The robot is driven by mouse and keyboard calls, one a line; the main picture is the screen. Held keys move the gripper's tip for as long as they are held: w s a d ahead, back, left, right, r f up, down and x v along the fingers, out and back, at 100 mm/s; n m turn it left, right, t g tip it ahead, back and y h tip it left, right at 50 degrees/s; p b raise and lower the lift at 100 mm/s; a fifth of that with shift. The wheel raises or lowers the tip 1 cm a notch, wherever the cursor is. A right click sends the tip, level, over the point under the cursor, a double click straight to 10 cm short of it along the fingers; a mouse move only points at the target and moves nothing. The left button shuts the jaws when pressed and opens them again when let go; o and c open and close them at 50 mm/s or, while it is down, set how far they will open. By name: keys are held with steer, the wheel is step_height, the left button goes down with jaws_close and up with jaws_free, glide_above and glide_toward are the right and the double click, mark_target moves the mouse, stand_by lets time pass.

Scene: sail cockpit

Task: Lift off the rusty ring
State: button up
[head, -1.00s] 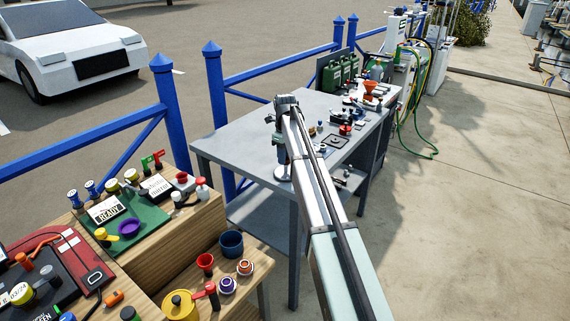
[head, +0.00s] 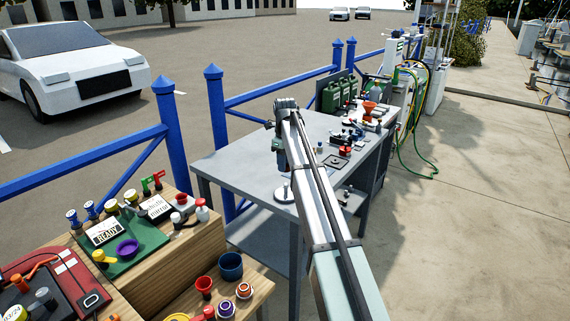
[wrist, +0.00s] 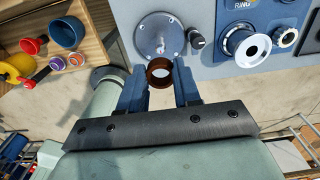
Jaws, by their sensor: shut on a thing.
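The rusty ring (wrist: 160,73) is a reddish-brown band between my fingertips in the wrist view. My gripper (wrist: 160,88) is shut on it, with one dark blue finger at each side. A round grey metal base (wrist: 152,33) with a short upright pin lies beyond the ring. The ring appears apart from the base and closer to the camera. In the head view my gripper (head: 280,160) points down above the same base (head: 285,193), with a gap between them. The ring is too small to make out there.
The grey table (head: 240,165) is clear left of the base. A dark knob (wrist: 196,38) and white-and-dark round fittings (wrist: 247,47) sit right of it in the wrist view. A wooden bench (head: 190,250) with cups stands at the left. Blue railings (head: 220,130) run behind.

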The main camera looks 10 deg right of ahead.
steer(key=shift+r, duration=2.5)
